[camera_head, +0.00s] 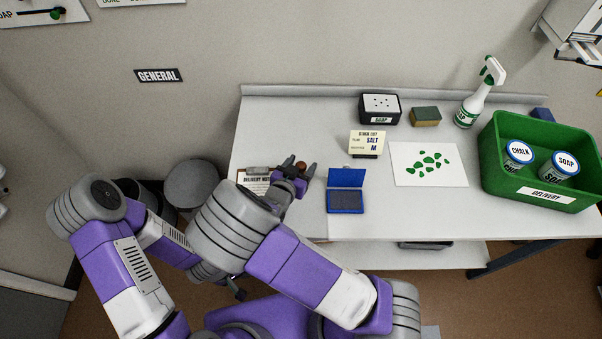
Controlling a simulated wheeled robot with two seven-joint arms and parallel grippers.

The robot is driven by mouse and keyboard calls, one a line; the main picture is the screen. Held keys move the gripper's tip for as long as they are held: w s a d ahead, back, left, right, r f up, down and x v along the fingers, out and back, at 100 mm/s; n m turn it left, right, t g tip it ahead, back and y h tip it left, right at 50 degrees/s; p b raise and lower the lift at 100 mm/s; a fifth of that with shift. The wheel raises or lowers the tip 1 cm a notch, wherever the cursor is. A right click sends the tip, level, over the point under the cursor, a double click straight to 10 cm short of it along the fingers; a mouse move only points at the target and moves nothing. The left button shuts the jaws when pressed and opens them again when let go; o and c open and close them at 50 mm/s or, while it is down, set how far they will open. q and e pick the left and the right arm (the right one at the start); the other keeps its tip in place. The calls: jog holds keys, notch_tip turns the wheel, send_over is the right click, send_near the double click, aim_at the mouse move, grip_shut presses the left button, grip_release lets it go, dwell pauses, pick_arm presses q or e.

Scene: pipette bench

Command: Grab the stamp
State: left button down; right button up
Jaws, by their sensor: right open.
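The stamp (300,166) shows only as a small brown rounded knob near the left edge of the table; its lower part is hidden by my gripper. My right gripper (298,167) is open, with its dark fingertips on either side of the knob. I cannot tell whether they touch it. A blue ink pad (346,201) with its lid open lies just right of this gripper. My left gripper (238,293) shows only in part, low in front of the table, and its jaws are unclear.
A delivery note clipboard (254,187) lies partly under my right arm. A sheet with green marks (430,178) and a green crate (503,183) holding tins are at right.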

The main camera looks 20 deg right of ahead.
jog(key=shift+w+d, duration=0.1)
jog(key=c, duration=1)
